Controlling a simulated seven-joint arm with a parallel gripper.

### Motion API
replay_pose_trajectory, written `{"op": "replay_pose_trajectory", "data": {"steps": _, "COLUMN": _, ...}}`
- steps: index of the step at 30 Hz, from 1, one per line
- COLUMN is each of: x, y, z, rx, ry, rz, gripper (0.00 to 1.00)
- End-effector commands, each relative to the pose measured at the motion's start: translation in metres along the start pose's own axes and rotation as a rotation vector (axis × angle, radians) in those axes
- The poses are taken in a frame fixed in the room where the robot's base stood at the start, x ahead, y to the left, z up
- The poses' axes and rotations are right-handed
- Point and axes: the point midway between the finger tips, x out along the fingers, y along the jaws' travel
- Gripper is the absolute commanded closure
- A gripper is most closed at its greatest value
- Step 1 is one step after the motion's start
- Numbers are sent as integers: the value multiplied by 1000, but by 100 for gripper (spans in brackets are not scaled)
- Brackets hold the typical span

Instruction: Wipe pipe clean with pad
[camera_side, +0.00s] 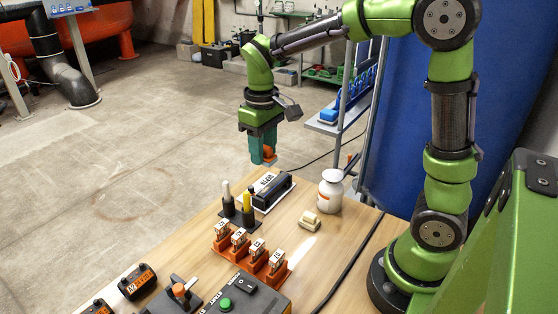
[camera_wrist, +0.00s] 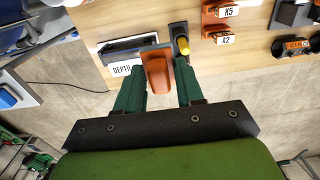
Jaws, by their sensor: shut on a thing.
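My gripper (camera_side: 264,152) hangs beyond the far edge of the workbench, fingers pointing down. It also shows in the wrist view (camera_wrist: 158,88), with its two green fingers shut on an orange-handled tool (camera_wrist: 157,72). The tool's far end is partly hidden, so I cannot tell its full shape. A small beige block (camera_side: 309,220), possibly the pad, lies on the bench, apart from my gripper. I cannot tell which pipe is meant; a large black pipe (camera_side: 62,70) stands on the floor at the back left.
A tray labelled DEPTH (camera_side: 265,190) holds a black block. White and yellow markers stand in a black holder (camera_side: 238,213). Orange labelled holders (camera_side: 250,252), a white jar (camera_side: 330,190) and a control box (camera_side: 240,298) share the wooden bench. A blue drum stands behind my arm. A black cable crosses the bench.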

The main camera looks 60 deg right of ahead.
Motion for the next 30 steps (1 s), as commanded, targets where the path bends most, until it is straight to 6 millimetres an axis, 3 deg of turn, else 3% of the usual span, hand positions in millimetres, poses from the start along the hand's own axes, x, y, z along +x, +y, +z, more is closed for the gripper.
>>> {"op": "replay_pose_trajectory", "data": {"steps": 5, "x": 2, "y": 3, "z": 0, "rx": 9, "ry": -1, "rz": 0, "gripper": 87}}
{"op": "replay_pose_trajectory", "data": {"steps": 8, "x": 12, "y": 16, "z": -2, "rx": 47, "ry": -4, "rz": 0, "gripper": 87}}
{"op": "replay_pose_trajectory", "data": {"steps": 17, "x": 56, "y": 71, "z": -31, "rx": 577, "ry": -2, "rz": 2, "gripper": 87}}
{"op": "replay_pose_trajectory", "data": {"steps": 22, "x": 58, "y": 76, "z": -40, "rx": 753, "ry": 1, "rz": 1, "gripper": 87}}
{"op": "replay_pose_trajectory", "data": {"steps": 30, "x": 69, "y": 76, "z": -40, "rx": 789, "ry": -2, "rz": 2, "gripper": 87}}
